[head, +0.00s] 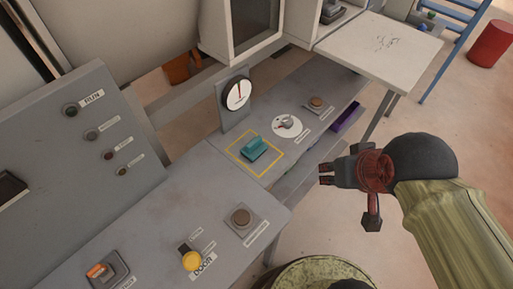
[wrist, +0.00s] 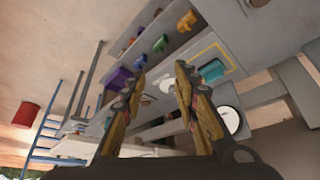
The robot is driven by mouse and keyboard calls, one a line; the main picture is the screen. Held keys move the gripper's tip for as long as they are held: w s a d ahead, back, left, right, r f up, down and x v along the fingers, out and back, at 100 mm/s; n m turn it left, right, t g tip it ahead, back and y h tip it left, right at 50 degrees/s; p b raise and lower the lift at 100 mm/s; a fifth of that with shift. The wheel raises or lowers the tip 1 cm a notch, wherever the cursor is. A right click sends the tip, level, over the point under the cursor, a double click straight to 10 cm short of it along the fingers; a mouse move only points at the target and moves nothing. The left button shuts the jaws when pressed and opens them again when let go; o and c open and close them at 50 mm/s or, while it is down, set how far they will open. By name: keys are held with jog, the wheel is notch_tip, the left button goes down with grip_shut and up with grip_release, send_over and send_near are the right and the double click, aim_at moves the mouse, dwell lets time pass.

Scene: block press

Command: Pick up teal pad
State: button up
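The teal pad (head: 254,148) lies inside a yellow square outline on the grey bench, in front of a round dial. In the wrist view the teal pad (wrist: 211,70) shows at the upper right, beyond the fingers and inside the yellow outline. My gripper (head: 324,174) is in the air to the right of the bench edge, apart from the pad. In the wrist view my gripper (wrist: 160,80) has its two fingers spread with a gap between them. Nothing is held in it.
A dial gauge (head: 236,94) stands behind the pad. A white rotary knob plate (head: 287,124) and a brown button (head: 316,102) lie to its right. A yellow knob (head: 191,261) and another button (head: 241,217) are on the nearer bench. A purple item (head: 345,117) sits at the bench's right side.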

jog(key=shift+o, duration=0.5)
jog(key=shift+a+r+p, duration=0.25)
jog(key=shift+r+p, duration=0.15)
jog(key=shift+p, duration=0.1)
jog(key=m+g+h+p, duration=0.1)
jog(key=m+g+p, duration=0.5)
jog(key=p, duration=1.1)
send_over(254, 141)
jog(key=shift+m+t, duration=0.6)
jog(key=f, duration=0.7)
jog(key=s+f, duration=0.1)
jog(key=f, duration=0.2)
jog(key=shift+a+f, duration=0.3)
jog(key=shift+w+a+m, duration=0.1)
jog(key=shift+w+m, duration=0.1)
jog(key=shift+m, duration=0.6)
jog(key=shift+f+b, duration=0.3)
jog(key=shift+f, duration=0.3)
jog(key=f, duration=0.6)
jog(key=shift+w+d+f+b, duration=0.3)
jog(key=shift+w+d+b, duration=0.05)
jog(key=shift+d+b, duration=0.05)
